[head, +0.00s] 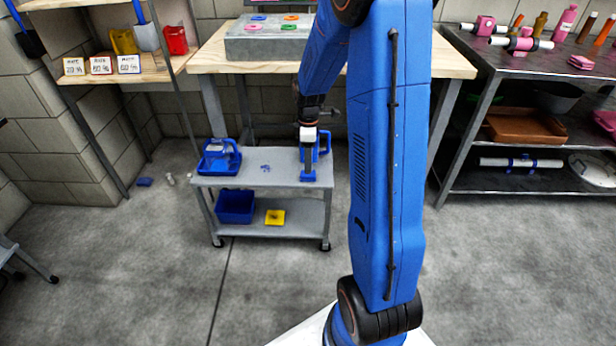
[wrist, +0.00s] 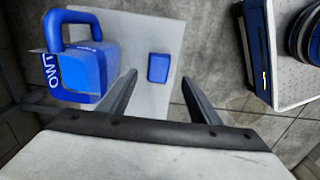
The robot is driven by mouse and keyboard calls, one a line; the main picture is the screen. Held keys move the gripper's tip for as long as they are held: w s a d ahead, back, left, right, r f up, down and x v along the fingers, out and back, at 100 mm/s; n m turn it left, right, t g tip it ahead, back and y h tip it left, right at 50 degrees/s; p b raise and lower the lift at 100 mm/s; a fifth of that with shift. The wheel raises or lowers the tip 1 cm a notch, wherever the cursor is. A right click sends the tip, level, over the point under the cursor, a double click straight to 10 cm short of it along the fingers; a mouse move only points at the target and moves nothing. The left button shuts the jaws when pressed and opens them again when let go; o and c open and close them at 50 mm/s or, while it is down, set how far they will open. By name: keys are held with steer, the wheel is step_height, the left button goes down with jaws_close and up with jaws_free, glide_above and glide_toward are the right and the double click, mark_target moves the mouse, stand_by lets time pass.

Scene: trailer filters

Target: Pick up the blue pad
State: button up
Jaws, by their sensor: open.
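The blue pad (wrist: 158,68) lies flat on the grey trolley top (wrist: 146,105) in the wrist view, near its edge. In the head view the blue pad (head: 308,177) shows at the trolley's front right, just below my gripper (head: 308,166). My gripper (wrist: 158,78) is open and points down. In the wrist view the pad appears between and slightly beyond its two fingertips. Nothing is held. The height of the fingertips above the pad is hard to tell.
A blue handled holder (wrist: 85,65) with lettering stands beside the pad; my gripper partly hides it in the head view. A blue caddy (head: 218,158) stands at the trolley's left. A blue bin (head: 235,208) and yellow pad (head: 275,217) are on its lower shelf. A workbench (head: 455,60) stands behind.

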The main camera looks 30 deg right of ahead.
mark_target(308, 176)
steer(key=shift+w+f, duration=0.15)
steer(key=shift+f, duration=2.75)
steer(key=c, duration=1.1)
